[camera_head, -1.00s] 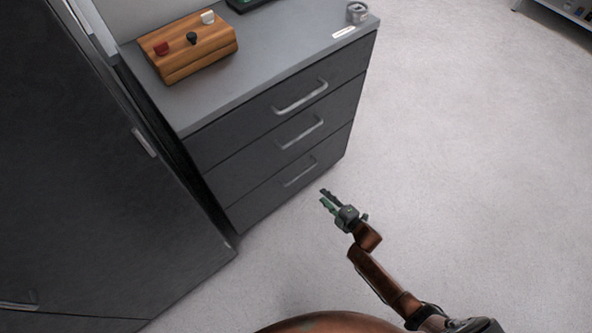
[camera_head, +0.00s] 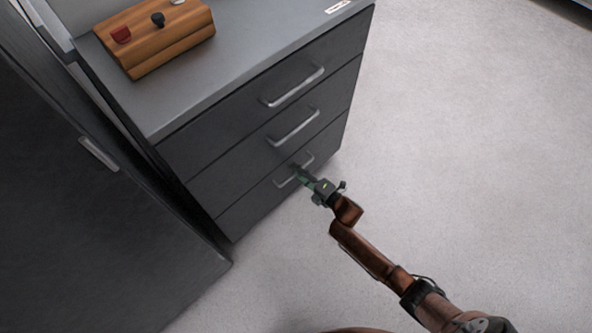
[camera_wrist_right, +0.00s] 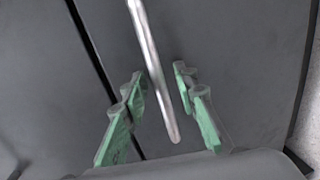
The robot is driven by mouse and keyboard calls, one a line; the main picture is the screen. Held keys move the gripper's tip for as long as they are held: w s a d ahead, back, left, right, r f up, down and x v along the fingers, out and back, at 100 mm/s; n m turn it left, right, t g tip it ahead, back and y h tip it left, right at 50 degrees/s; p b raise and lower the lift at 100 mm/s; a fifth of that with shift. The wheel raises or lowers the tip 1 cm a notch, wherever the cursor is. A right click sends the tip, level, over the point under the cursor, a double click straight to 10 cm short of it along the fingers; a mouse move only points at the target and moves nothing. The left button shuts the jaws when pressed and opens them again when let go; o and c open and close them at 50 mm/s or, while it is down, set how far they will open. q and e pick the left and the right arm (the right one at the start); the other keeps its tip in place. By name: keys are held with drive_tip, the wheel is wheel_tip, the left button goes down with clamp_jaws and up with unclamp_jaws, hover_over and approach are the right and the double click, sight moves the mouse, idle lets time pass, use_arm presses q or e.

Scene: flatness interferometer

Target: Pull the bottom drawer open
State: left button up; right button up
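The bottom drawer (camera_head: 246,212) of the dark grey cabinet is closed, flush with the drawers above. Its silver bar handle (camera_head: 281,184) is partly hidden behind my right gripper (camera_head: 299,171) in the head view. In the right wrist view, my right gripper (camera_wrist_right: 160,92) is open, its green fingers on either side of the handle (camera_wrist_right: 152,60). The bar runs between the fingers with a gap visible on both sides. My left gripper is in neither view.
Two more closed drawers with handles (camera_head: 293,88) (camera_head: 293,128) are above. A wooden block (camera_head: 160,38) with small knobs is on the cabinet top. A dark cabinet (camera_head: 90,220) stands at the left. The floor (camera_head: 460,150) to the right is clear.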

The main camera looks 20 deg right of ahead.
drive_tip(key=shift+w, duration=0.15)
clamp_jaws()
idle(0.7)
